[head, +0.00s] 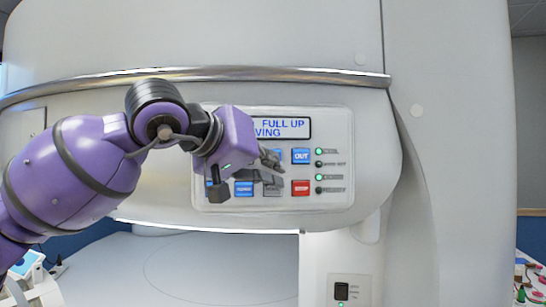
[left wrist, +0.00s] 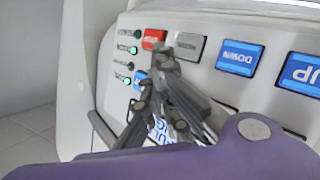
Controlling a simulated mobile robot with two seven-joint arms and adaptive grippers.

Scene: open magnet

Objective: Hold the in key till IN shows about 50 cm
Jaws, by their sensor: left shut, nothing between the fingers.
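The control panel (head: 335,200) is on the pale machine's front. Its display (head: 296,127) is partly covered by my left gripper; "FULL UP" and "VING" can be read, and no IN figure shows. The blue OUT key (head: 301,156) is clear in the head view and partly covered in the left wrist view (left wrist: 138,78). My left gripper (head: 277,170) is shut and empty in front of the keys. Its fingers also show in the left wrist view (left wrist: 160,70); contact cannot be told.
The red STOP key (head: 300,187) and a grey key (left wrist: 189,46) lie close to the fingertips. DOWN (left wrist: 240,57) and UP (left wrist: 303,74) are beside them. Lamps line the panel edge, some green. A metal rail (head: 300,74) runs above the panel.

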